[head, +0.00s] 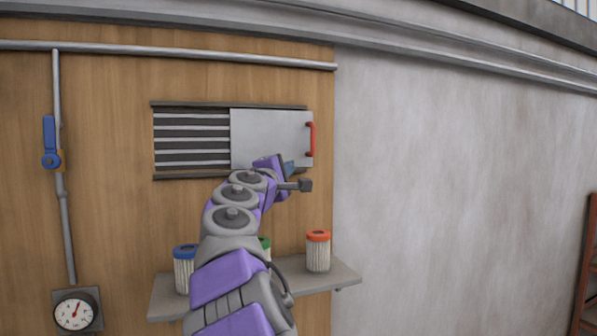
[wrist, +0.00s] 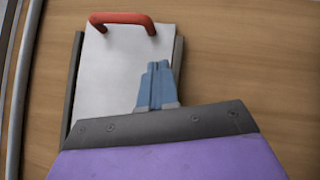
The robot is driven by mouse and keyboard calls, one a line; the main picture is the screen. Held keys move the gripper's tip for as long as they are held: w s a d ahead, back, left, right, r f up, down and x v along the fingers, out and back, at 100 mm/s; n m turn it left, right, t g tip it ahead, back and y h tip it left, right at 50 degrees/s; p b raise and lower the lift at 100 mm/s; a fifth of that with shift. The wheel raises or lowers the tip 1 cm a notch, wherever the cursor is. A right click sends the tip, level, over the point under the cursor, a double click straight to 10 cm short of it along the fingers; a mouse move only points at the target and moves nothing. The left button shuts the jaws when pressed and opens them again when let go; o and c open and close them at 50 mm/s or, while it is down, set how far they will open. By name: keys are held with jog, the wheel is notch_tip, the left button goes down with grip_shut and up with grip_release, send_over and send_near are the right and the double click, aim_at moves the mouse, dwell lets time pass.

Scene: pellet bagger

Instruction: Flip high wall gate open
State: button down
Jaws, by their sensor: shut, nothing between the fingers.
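A light grey sliding gate panel (head: 265,138) with a red handle (head: 312,139) at its right edge sits between dark rails high on the wooden wall. Dark louvre slats (head: 191,138) show uncovered to its left. In the wrist view the panel (wrist: 112,75) fills the upper middle, with the red handle (wrist: 123,18) at its top end. My gripper (head: 290,167) is in front of the panel's lower right part, below and left of the handle. In the wrist view its blue fingers (wrist: 157,68) are together and empty, apart from the handle.
A shelf (head: 340,274) below holds filter cartridges with orange (head: 318,250), blue (head: 184,268) and green (head: 265,243) tops, the green one mostly hidden by my arm. A pipe with a blue lever (head: 49,140) and a gauge (head: 75,313) are at left. The plaster wall (head: 450,180) at right is bare.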

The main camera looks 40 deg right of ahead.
jog(key=a+r+b+v, duration=0.1)
jog(key=v, duration=0.6)
jog(key=s+a+f+m+g+y+b, duration=0.15)
jog(key=s+f+m+y+b, duration=0.35)
jog(key=f, duration=0.8)
jog(key=s+a+f+g+y+b, duration=0.1)
jog(key=s+f+g+b, duration=0.15)
jog(key=s+f, duration=0.8)
jog(key=s+a+f+m+g+y+b, duration=0.1)
jog(key=s+f+m+g+y+b, duration=0.25)
jog(key=f, duration=1.25)
jog(key=s+a+f+g+y+b, duration=0.2)
jog(key=s+a+f+y+b, duration=0.2)
jog(key=s+a+f, duration=0.6)
jog(key=s+a+f+g+y+b, duration=0.3)
jog(key=s+a+f, duration=0.8)
jog(key=f, duration=0.7)
jog(key=shift+s+f+y+b, duration=0.2)
jog(key=shift+s+y+b, duration=0.2)
jog(key=shift+s, duration=0.15)
jog(key=shift+a, duration=0.35)
